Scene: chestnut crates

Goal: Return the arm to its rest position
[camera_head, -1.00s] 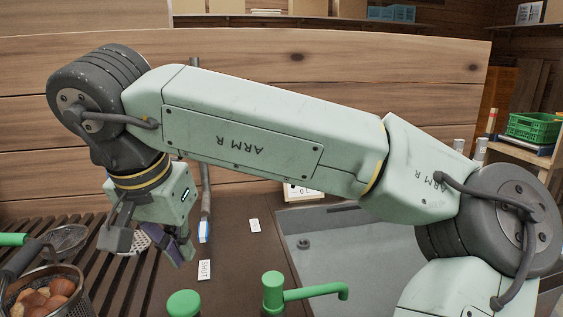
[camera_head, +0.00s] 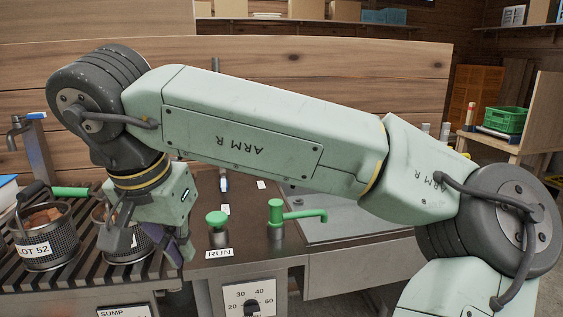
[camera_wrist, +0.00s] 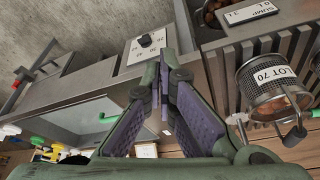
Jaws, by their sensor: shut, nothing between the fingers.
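My arm (camera_head: 250,140) stretches across the head view, bent down at its left end. My gripper (camera_head: 182,247) points downward there, in front of the slatted rack and the counter's front. In the wrist view my gripper (camera_wrist: 165,90) is shut, with its purple pads close together and nothing between them. Part of the gripper is hidden behind the wrist in the head view.
A mesh basket labelled LOT 52 (camera_head: 47,240) stands on the slatted rack at left. Another basket, LOT 70 (camera_wrist: 275,85), shows in the wrist view. Green-topped valve (camera_head: 217,222), green tap (camera_head: 278,215), sink (camera_head: 345,227) and dial panel (camera_head: 250,300) are right of the gripper.

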